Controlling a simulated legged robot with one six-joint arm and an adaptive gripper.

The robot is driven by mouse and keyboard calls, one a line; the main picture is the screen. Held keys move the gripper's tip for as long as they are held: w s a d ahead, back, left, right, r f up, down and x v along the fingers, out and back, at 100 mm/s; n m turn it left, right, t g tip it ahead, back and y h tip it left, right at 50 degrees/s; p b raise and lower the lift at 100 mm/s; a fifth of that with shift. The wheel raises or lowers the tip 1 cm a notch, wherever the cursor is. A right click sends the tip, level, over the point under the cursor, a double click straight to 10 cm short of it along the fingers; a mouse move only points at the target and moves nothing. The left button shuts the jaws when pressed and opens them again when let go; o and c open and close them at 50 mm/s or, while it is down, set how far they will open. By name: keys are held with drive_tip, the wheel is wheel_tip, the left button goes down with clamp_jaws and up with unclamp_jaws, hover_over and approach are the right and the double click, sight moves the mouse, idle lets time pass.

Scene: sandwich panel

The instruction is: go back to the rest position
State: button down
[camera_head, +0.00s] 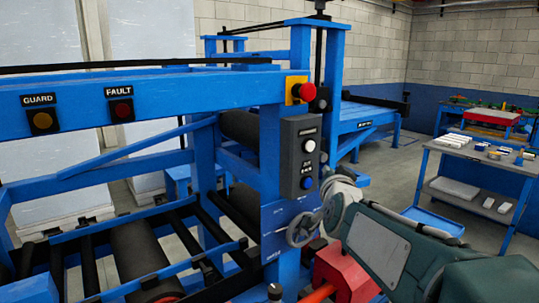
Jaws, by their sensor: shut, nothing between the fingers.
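My arm reaches in from the lower right, with its teal and grey links and pale rounded joints beside the blue machine frame. The end of the arm is close to the handwheel (303,229) and the grey control box (300,158) in this picture. I cannot make out my gripper or its fingers, and whether the arm touches the machine cannot be told. The control box has a white button (309,146) and a blue button (308,184).
The blue machine (190,95) with dark rollers (138,262) fills the left and middle. A red emergency button (307,92) is on its post. A red part (343,268) is low beside my arm. A blue-grey bench (485,162) stands right, with open floor before it.

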drive_tip(key=s+a+f+n+g, duration=0.1)
drive_tip(key=s+f+g, duration=0.3)
drive_tip(key=s, duration=0.6)
drive_tip(key=s+a+f+n+g+y, duration=0.1)
drive_tip(key=s+f+n+g, duration=0.3)
drive_tip(key=s+f, duration=0.4)
drive_tip(key=s+a+f+n+g+y, duration=0.1)
drive_tip(key=s+f, duration=0.5)
drive_tip(key=s, duration=0.6)
drive_tip(key=n+g, duration=0.1)
drive_tip(key=g, duration=0.1)
drive_tip(key=shift+s+a+f+n+g, duration=0.15)
drive_tip(key=shift+s+f+n+g, duration=0.15)
drive_tip(key=shift+s+g, duration=0.1)
drive_tip(key=shift+a+r, duration=0.1)
